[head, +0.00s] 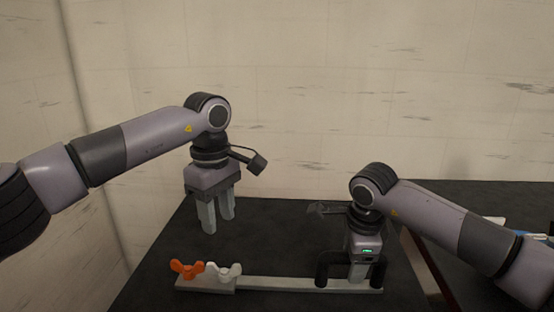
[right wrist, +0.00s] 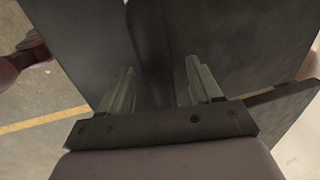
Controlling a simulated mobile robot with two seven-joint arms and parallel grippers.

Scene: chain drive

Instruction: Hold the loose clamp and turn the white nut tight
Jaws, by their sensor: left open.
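The clamp is a long light grey bar (head: 270,284) lying on the dark table, with a black arched handle (head: 322,268) at its right end. A white wing nut (head: 223,271) sits on the bar's left part, beside an orange wing nut (head: 187,268) at the far left. My left gripper (head: 217,228) is open and empty, pointing down above the table behind the nuts. My right gripper (head: 357,278) is down at the handle. In the right wrist view its fingers (right wrist: 160,88) stand apart with the black handle (right wrist: 150,40) between them; a gap shows on the right side.
The dark table top (head: 280,225) is clear behind the bar. A pale wall stands behind the table. To the right, past a gap, another dark surface carries a few blue and white items (head: 505,228), partly hidden by my right arm.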

